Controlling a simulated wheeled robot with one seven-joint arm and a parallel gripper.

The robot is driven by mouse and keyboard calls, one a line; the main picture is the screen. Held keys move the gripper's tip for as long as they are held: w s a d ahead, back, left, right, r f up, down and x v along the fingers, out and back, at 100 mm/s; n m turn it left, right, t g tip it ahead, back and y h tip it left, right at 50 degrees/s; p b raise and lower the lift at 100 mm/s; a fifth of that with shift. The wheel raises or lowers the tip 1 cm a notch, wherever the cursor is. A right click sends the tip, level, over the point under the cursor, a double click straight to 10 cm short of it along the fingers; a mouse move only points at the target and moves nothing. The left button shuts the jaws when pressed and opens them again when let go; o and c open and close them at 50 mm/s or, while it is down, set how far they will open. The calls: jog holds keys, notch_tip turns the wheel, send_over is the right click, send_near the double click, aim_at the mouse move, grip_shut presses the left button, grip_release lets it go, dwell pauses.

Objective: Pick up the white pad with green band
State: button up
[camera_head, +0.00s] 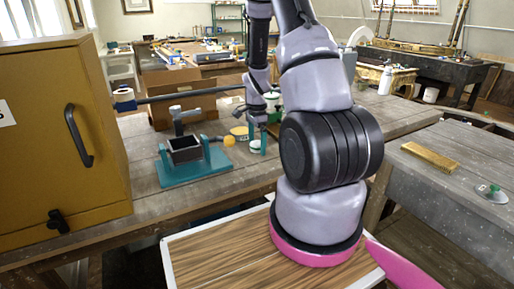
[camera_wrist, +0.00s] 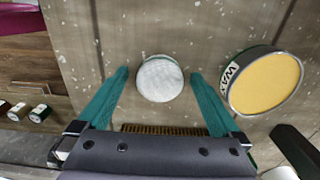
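The white pad (camera_wrist: 160,78) shows in the wrist view as a round white disc with a thin dark green edge, lying on the worn bench top. My gripper (camera_wrist: 159,74) is open, its two teal fingers on either side of the pad with a gap at each side. In the head view the pad (camera_head: 255,147) is a small pale disc beneath my gripper (camera_head: 257,136), partly hidden by it. I cannot tell the exact height of the fingertips above the bench.
A yellow-topped wax tin (camera_wrist: 265,80) stands close beside the right finger. A mustard cabinet (camera_head: 60,140) fills the left. A brush (camera_head: 430,157) lies right.

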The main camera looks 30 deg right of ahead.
aim_at(257, 143)
jog(key=c, duration=1.3)
notch_tip(257, 143, up, 10)
jog(key=shift+c, duration=0.2)
jog(key=shift+o, duration=1.4)
jog(key=shift+c, duration=0.8)
